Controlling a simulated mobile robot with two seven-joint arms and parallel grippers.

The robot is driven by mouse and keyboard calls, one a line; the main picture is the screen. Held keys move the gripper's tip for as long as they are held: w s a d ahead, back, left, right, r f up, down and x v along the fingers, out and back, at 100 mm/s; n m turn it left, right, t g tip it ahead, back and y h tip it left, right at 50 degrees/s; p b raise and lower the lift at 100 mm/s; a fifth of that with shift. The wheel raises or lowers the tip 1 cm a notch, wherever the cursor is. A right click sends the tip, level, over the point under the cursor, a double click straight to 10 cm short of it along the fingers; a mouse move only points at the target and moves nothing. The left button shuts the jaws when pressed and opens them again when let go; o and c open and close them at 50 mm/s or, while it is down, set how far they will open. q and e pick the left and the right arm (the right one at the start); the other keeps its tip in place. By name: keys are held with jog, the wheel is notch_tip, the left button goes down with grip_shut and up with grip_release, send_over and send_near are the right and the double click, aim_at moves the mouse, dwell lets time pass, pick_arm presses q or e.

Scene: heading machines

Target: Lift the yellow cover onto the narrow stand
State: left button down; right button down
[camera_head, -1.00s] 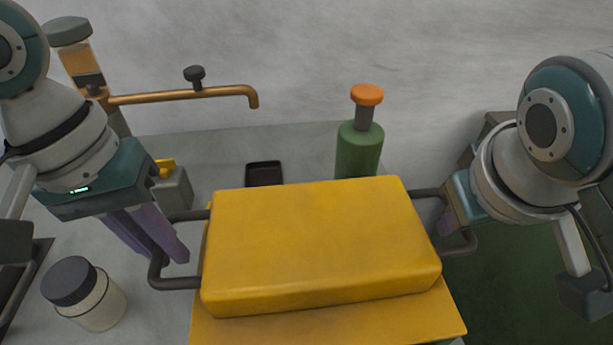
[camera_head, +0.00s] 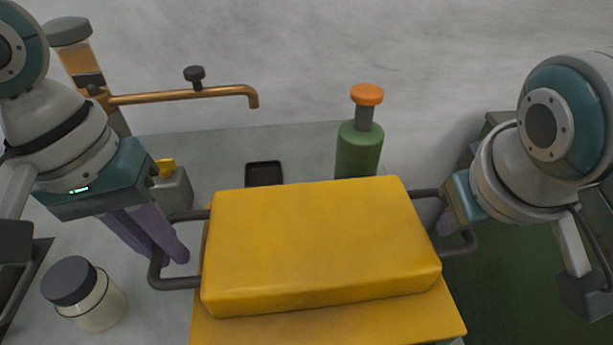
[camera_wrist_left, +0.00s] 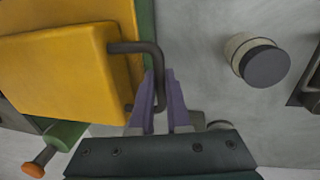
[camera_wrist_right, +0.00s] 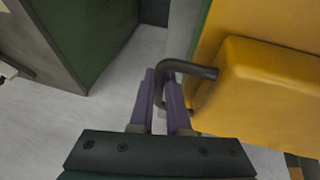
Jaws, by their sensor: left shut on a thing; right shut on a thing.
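The yellow cover (camera_head: 318,245) is a thick block with a dark bar handle on each side. It lies over a wider yellow surface (camera_head: 330,318); I cannot tell whether the two touch. My left gripper (camera_head: 180,255) is shut on the cover's left handle, and its purple fingers straddle the dark bar in the left wrist view (camera_wrist_left: 160,90). My right gripper (camera_wrist_right: 166,85) is shut on the right handle; in the head view its fingers are mostly hidden behind my wrist. I cannot tell which thing is the narrow stand.
A green pump bottle with an orange knob (camera_head: 360,145) stands behind the cover. A black tray (camera_head: 264,173), a copper pipe (camera_head: 185,96) and a small grey box (camera_head: 174,190) lie behind and left. A dark-lidded jar (camera_head: 90,300) stands front left. A green cabinet (camera_head: 520,275) is at right.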

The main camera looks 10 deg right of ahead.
pick_arm(q)
jog(key=shift+r, duration=0.15)
pick_arm(e)
jog(key=shift+r, duration=0.15)
